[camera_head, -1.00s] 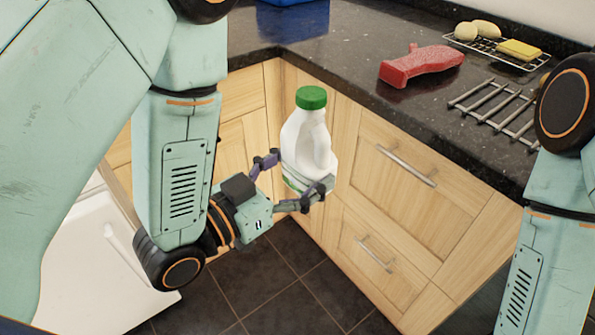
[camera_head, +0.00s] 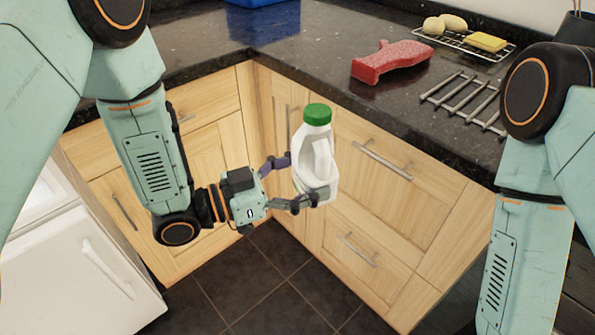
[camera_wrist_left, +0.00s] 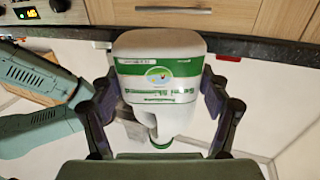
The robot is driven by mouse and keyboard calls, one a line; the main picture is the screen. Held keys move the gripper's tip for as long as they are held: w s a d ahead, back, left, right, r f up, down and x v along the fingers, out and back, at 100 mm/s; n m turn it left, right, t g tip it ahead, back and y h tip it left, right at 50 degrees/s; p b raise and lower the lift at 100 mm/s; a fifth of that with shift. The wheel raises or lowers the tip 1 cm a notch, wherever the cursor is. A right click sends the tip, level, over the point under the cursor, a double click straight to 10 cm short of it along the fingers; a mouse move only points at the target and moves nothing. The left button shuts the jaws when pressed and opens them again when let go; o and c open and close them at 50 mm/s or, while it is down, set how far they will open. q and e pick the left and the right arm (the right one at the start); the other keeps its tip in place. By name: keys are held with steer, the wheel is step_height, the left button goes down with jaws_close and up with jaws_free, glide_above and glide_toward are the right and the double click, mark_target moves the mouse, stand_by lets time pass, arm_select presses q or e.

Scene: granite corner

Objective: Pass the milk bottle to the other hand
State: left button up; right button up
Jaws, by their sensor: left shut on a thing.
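The white milk bottle (camera_head: 316,160) with a green cap is held upright in the air in front of the wooden drawers. My left gripper (camera_head: 304,180) is shut on its lower body, with one finger on each side. In the left wrist view the bottle (camera_wrist_left: 160,75) sits between the two dark fingers, with its green and white label and its base showing. My right arm shows at the right edge of the head view, but its gripper is out of the picture.
A dark granite counter (camera_head: 300,50) runs behind the bottle. A white appliance (camera_head: 80,265) stands at lower left. Dark floor tiles lie below.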

mark_target(297, 180)
arm_select(q)
steer(key=shift+w+g, duration=0.1)
steer(key=shift+g, duration=0.2)
steer(key=shift+s+a+m+g+h, duration=0.1)
steer(key=shift+a+m+g+h, duration=0.4)
steer(key=shift+m+g, duration=0.35)
steer(key=shift+s+a+m+g+h, duration=0.1)
steer(key=shift+a+m+g+h, duration=0.45)
steer(key=shift+g, duration=0.5)
steer(key=shift+s+a+m+g, duration=0.2)
steer(key=shift+m+g, duration=0.3)
steer(key=shift+g, duration=0.2)
steer(key=shift+s+a+m+g, duration=0.1)
steer(key=shift+a+m+g, duration=0.1)
steer(key=shift+m+g, duration=0.4)
steer(key=shift+f, duration=0.15)
